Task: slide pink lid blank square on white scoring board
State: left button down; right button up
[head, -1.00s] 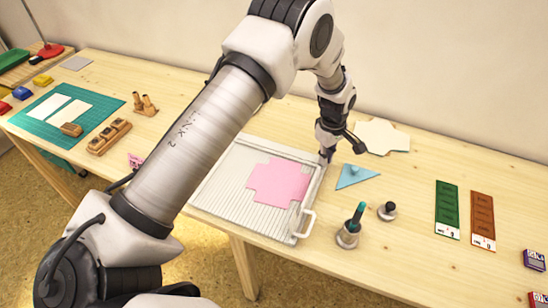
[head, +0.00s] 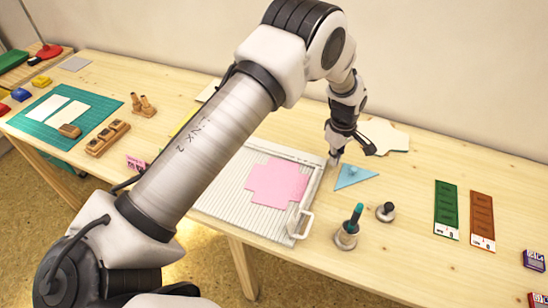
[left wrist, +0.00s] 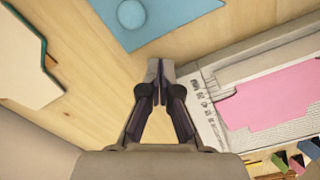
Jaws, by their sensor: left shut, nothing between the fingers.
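The pink lid blank (head: 278,182) lies flat on the white scoring board (head: 234,197), towards the board's right side and slightly turned against its ridges. The blank also shows in the left wrist view (left wrist: 268,92), beside the board's printed edge strip (left wrist: 208,118). My left gripper (head: 334,160) is shut and empty. It is just beyond the board's far right corner, next to the blue triangle, apart from the blank. In the left wrist view its closed fingertips (left wrist: 160,68) are over bare wood. My right gripper is out of sight.
A blue triangle with a knob (head: 354,176) lies right of the gripper. Cream blanks (head: 385,136) lie behind it. A pot with a teal-handled tool (head: 347,232) and a small knobbed stamp (head: 385,211) stand right of the board. My left arm hides part of the board's left side.

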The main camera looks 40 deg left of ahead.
aim_at(358, 167)
pick_arm(q)
jog(key=shift+d+r, duration=0.1)
jog(key=shift+w+d, duration=0.55)
jog(key=shift+d, duration=0.05)
jog(key=shift+w+d, duration=0.5)
jog(key=shift+d, duration=0.25)
jog(key=shift+f, duration=0.2)
jog(key=shift+w+d+b, duration=0.4)
jog(key=shift+w+d, duration=0.15)
jog(key=shift+d, duration=0.25)
jog(key=shift+w+d+f, duration=0.1)
jog(key=shift+w+d+b, duration=0.3)
jog(key=shift+w+d, duration=0.15)
jog(key=shift+d, duration=0.2)
